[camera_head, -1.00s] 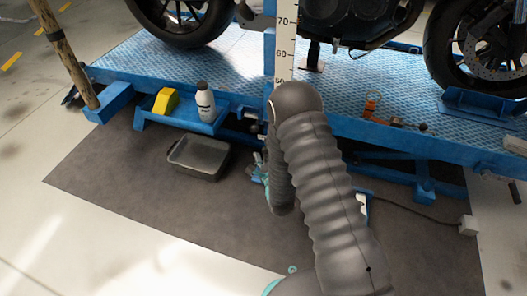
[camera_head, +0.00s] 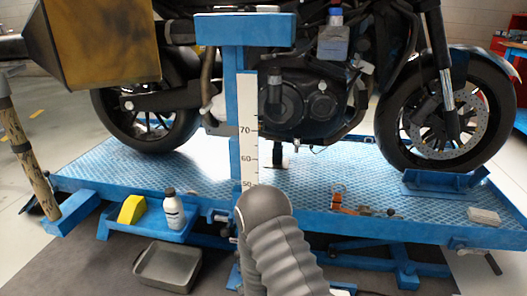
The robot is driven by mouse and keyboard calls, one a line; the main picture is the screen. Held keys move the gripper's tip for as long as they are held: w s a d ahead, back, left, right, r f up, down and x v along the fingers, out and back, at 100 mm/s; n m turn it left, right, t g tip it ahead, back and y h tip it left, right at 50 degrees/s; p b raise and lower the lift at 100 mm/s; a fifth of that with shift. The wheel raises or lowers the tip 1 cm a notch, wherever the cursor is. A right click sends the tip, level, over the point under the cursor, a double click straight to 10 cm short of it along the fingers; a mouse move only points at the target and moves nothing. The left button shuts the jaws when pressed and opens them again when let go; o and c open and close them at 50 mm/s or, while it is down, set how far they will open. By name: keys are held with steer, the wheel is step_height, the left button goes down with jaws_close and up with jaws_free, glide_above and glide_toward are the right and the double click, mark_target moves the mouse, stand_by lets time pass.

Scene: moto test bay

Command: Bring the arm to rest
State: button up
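My arm, in a dark ribbed sleeve, rises from the bottom centre of the head view in front of the blue lift. Its rounded elbow covers the foot of the scale post. My gripper is not in view, so I cannot tell how it stands or whether it holds anything.
A motorcycle (camera_head: 300,95) stands on the blue lift platform (camera_head: 330,170). A white scale (camera_head: 248,135) is on a blue post. A side tray holds a yellow block (camera_head: 132,209) and a bottle (camera_head: 174,211). A grey pan (camera_head: 166,266) lies on the floor mat.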

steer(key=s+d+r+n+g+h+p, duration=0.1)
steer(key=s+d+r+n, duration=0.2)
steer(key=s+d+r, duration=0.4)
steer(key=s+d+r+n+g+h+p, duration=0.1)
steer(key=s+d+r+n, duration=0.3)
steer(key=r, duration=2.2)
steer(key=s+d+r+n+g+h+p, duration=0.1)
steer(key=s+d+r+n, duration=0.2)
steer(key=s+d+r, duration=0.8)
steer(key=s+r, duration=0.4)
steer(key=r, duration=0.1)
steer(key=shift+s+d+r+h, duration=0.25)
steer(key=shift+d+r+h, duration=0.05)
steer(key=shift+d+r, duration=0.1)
